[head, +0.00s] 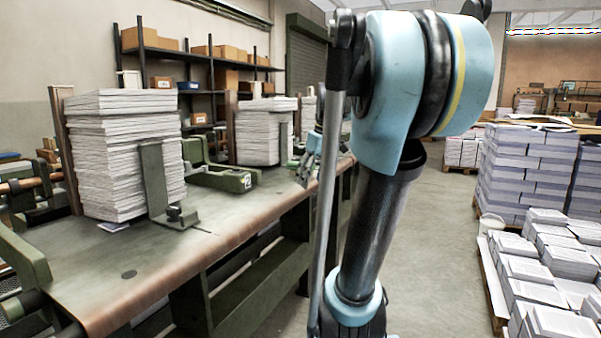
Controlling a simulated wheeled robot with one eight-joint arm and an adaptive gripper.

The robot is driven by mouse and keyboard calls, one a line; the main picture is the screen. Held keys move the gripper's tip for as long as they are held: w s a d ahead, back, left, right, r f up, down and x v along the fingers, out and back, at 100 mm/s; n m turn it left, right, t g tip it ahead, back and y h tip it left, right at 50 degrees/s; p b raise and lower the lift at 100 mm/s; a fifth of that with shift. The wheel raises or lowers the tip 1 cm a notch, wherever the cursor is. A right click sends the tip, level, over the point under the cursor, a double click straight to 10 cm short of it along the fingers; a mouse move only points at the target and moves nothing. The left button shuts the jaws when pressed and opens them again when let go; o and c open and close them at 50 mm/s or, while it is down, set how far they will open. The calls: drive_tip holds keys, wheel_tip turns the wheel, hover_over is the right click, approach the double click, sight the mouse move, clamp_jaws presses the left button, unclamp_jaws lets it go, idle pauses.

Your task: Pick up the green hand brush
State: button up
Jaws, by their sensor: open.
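I cannot make out a green hand brush for sure in the head view. My gripper (304,172) is small and far off, at the right edge of the long bench (125,275), partly hidden behind my own arm. Its fingers look spread, and I see nothing held between them. Whether it touches the bench or anything on it is too small to tell. My arm hides the area just right of it.
A second stack (262,135) stands farther back. Paper piles on pallets (530,165) fill the right side. Grey floor (435,230) is open between bench and pallets.

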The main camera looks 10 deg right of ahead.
drive_tip(key=w+d+r+n+y, duration=0.1)
drive_tip(key=w+d+r+n, duration=0.2)
drive_tip(key=w+r, duration=0.55)
drive_tip(key=w+d+r+n+y, duration=0.15)
drive_tip(key=w+r, duration=0.45)
drive_tip(key=w, duration=0.6)
drive_tip(key=shift+n+h, duration=0.35)
drive_tip(key=x, duration=1)
drive_tip(key=shift+w+d+f, duration=0.1)
drive_tip(key=shift+w+f, duration=0.25)
drive_tip(key=shift+x, duration=3.15)
drive_tip(key=shift+f, duration=0.25)
drive_tip(key=c, duration=1.3)
